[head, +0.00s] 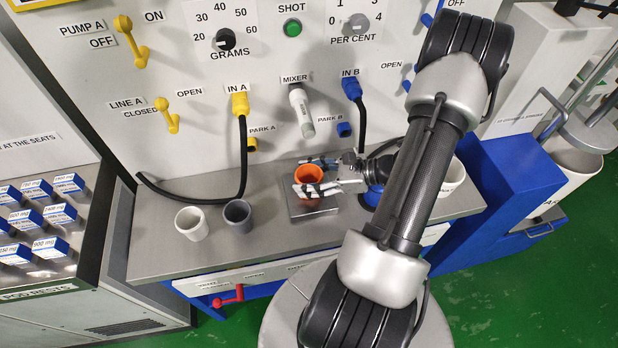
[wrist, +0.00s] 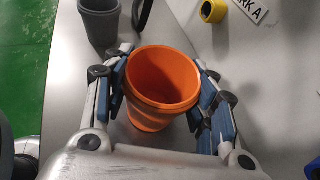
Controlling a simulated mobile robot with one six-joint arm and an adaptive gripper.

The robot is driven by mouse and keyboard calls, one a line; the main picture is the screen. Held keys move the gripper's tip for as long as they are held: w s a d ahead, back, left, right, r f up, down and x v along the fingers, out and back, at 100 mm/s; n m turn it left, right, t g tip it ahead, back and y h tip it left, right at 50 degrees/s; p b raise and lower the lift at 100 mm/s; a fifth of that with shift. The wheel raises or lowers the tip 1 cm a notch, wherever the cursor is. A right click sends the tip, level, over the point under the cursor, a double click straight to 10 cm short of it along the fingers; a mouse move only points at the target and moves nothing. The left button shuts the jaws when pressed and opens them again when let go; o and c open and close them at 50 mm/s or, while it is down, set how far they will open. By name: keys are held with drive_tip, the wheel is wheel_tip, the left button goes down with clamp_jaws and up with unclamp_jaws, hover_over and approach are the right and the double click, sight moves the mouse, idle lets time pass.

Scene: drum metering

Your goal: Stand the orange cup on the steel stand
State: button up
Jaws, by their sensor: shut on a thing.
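The orange cup (head: 309,173) is upright at the steel stand (head: 301,210), a low square plate on the bench below the mixer nozzle (head: 301,108). I cannot tell whether its base touches the plate. My gripper (head: 317,178) comes in from the right and is shut on the cup, one finger on each side. In the wrist view the orange cup (wrist: 160,85) sits between the blue finger pads of my gripper (wrist: 162,95). The cup looks empty inside. Its lower part is partly hidden by the fingers in the head view.
A white cup (head: 192,224) and a grey cup (head: 238,214) stand on the steel bench (head: 155,250) to the left. A black hose from the yellow IN A plug (head: 240,104) lies behind them. A blue round thing (head: 372,196) and a white cup (head: 452,176) are to the right.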

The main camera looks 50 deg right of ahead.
drive_tip(key=shift+f, duration=0.2)
drive_tip(key=o, duration=1.1)
drive_tip(key=shift+o, duration=0.2)
drive_tip(key=shift+r, duration=0.3)
drive_tip(key=p+v, duration=0.3)
drive_tip(key=v, duration=0.9)
drive_tip(key=shift+f+p, duration=0.2)
drive_tip(key=shift+p, duration=0.15)
